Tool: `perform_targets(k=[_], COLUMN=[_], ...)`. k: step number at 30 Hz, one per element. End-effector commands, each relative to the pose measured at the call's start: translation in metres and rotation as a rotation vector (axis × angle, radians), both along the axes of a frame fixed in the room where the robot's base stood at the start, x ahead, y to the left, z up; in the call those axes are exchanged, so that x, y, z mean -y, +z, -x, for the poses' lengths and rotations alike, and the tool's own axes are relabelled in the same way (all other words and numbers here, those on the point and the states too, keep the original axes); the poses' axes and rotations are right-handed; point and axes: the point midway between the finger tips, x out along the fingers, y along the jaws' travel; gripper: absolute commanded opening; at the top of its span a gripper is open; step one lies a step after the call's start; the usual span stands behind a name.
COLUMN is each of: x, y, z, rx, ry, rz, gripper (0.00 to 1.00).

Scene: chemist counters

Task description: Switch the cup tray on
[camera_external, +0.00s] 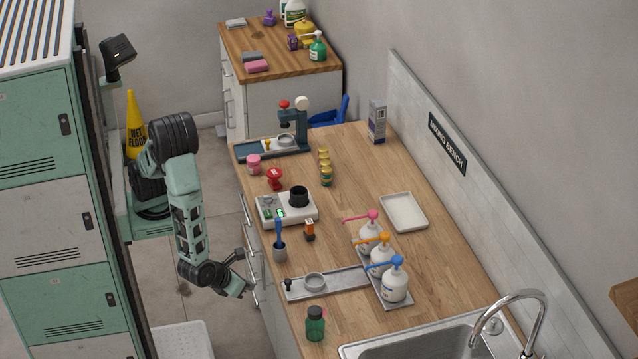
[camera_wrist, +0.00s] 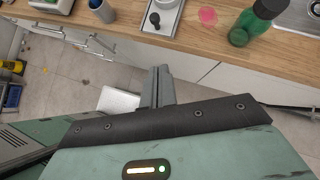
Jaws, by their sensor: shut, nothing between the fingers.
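A long grey tray (camera_external: 330,283) lies near the front edge of the wooden counter, with a round metal cup or ring (camera_external: 314,281) on it. A small black lever (camera_external: 287,283) stands at its left end. I take this to be the cup tray. In the wrist view, the tray's near end (camera_wrist: 175,27) and the black lever (camera_wrist: 154,19) show at the top. My gripper (camera_external: 246,289) is shut and empty, off the counter's front edge and left of the tray, touching nothing. Its fingers (camera_wrist: 157,80) also show in the wrist view.
A green bottle (camera_external: 315,323) stands right of the tray's near end, and a grey cup with a blue tool (camera_external: 279,249) stands behind. Pump bottles (camera_external: 394,281) stand at the tray's far end. The sink (camera_external: 420,345) is at front right. Green lockers (camera_external: 50,220) are at left.

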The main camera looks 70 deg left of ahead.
Motion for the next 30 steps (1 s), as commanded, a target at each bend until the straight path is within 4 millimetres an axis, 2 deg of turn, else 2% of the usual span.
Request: perform_targets(k=[5, 10, 23, 30], x=[-0.001, -0.007, -0.033, -0.047], y=[-0.001, -0.013, -0.073, -0.073], z=[-0.001, -0.011, -0.062, -0.09], rx=[0.0, 0.0, -0.002, 0.0], ry=[0.003, 0.006, 0.006, 0.006], rz=[0.0, -0.003, -0.004, 0.0], gripper=[0.0, 0.0, 0.0, 0.0])
